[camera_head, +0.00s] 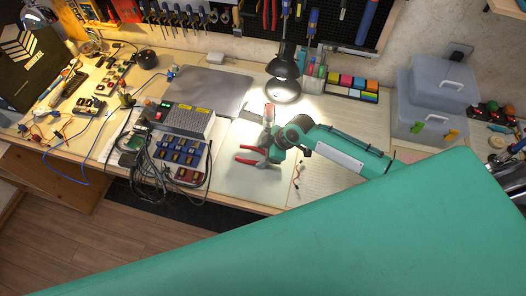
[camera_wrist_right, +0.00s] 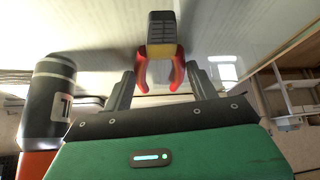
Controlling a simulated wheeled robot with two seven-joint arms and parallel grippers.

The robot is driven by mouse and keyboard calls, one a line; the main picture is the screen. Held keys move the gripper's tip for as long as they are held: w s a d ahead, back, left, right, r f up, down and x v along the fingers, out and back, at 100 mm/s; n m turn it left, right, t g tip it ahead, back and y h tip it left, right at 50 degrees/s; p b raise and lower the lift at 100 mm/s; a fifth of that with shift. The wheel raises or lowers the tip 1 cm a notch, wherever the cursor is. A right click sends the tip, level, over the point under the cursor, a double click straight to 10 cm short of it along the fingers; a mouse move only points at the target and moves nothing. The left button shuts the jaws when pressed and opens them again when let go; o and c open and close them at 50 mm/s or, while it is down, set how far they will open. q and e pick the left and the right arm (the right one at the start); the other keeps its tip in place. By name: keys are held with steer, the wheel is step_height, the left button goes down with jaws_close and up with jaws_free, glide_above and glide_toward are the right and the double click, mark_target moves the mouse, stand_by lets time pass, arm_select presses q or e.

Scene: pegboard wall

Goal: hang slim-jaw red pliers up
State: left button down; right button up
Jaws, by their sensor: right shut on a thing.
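The slim-jaw red pliers (camera_head: 247,160) are low over the pale mat at the bench's front edge in the head view, their red handles spread to the left. My right gripper (camera_head: 265,156) is at their right end and covers their jaws. In the right wrist view, red-and-yellow pliers (camera_wrist_right: 161,50) with a dark ribbed part show between the fingers of my right gripper (camera_wrist_right: 160,85). It is shut on the pliers. I cannot tell whether they touch the mat. The black pegboard (camera_head: 330,30) is at the top of the head view. My left gripper is out of view.
A lit black lamp (camera_head: 284,70) stands behind the gripper, with a red-topped item (camera_head: 268,114) nearby. A grey device (camera_head: 182,120) with cables is to the left. Clear storage boxes (camera_head: 437,95) stand at right. Other tools hang on the pegboard.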

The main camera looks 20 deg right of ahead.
steer(key=shift+f, duration=0.1)
steer(key=o, duration=1.2)
steer(key=shift+r, duration=0.2)
steer(key=shift+d+r, duration=0.25)
steer(key=b+v, duration=0.2)
steer(key=v, duration=0.9)
steer(key=shift+s+r, duration=0.1)
steer(key=shift+s, duration=0.05)
